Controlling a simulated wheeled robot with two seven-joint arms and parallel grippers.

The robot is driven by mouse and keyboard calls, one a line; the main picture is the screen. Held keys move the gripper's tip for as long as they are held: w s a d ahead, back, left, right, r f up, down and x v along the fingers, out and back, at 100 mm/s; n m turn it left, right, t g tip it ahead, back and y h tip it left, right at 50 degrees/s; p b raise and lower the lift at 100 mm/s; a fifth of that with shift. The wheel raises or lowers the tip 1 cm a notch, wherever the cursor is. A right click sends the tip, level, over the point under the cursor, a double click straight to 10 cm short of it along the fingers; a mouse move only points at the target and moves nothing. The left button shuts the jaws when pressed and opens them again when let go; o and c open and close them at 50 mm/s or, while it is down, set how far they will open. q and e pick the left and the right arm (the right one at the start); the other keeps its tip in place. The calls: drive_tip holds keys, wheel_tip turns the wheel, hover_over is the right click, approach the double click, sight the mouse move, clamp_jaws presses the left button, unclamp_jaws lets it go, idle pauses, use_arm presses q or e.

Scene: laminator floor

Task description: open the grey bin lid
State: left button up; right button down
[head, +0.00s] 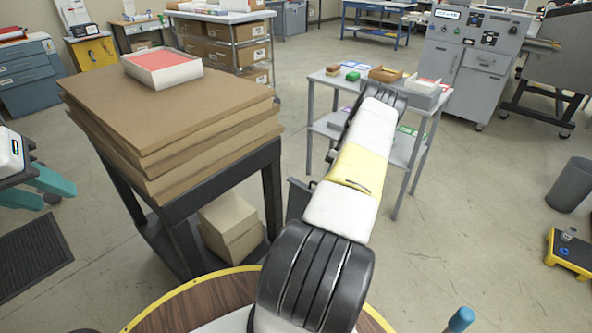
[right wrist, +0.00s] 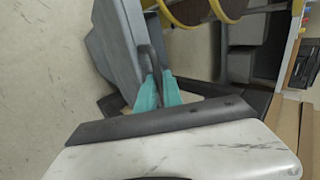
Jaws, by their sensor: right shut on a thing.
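My left gripper (head: 54,194) shows at the left edge of the head view, its two teal fingers apart with nothing between them. My right arm reaches forward through the middle of the head view and hides its own gripper there. In the right wrist view my right gripper (right wrist: 160,95) has its teal fingers closed around a dark bar-like handle (right wrist: 146,62) on a grey panel (right wrist: 122,45), which looks like the grey bin's lid. In the head view a small dark grey edge (head: 298,198) shows beside my arm; the rest is hidden. How far the lid stands open I cannot tell.
A dark table with stacked brown board (head: 165,120) and a white tray (head: 160,66) stands left of my arm. A grey shelf table (head: 400,150) is beyond it. A round grey wastebasket (head: 571,185) stands right. Floor between is clear.

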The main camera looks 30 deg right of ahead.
drive_tip(key=shift+d+f, duration=0.25)
drive_tip(key=shift+d, duration=0.15)
drive_tip(key=c, duration=1.5)
unclamp_jaws()
drive_tip(key=shift+r, duration=0.15)
drive_tip(key=v, duration=0.7)
drive_tip(key=shift+w+d+r, duration=0.15)
drive_tip(key=shift+r, duration=0.15)
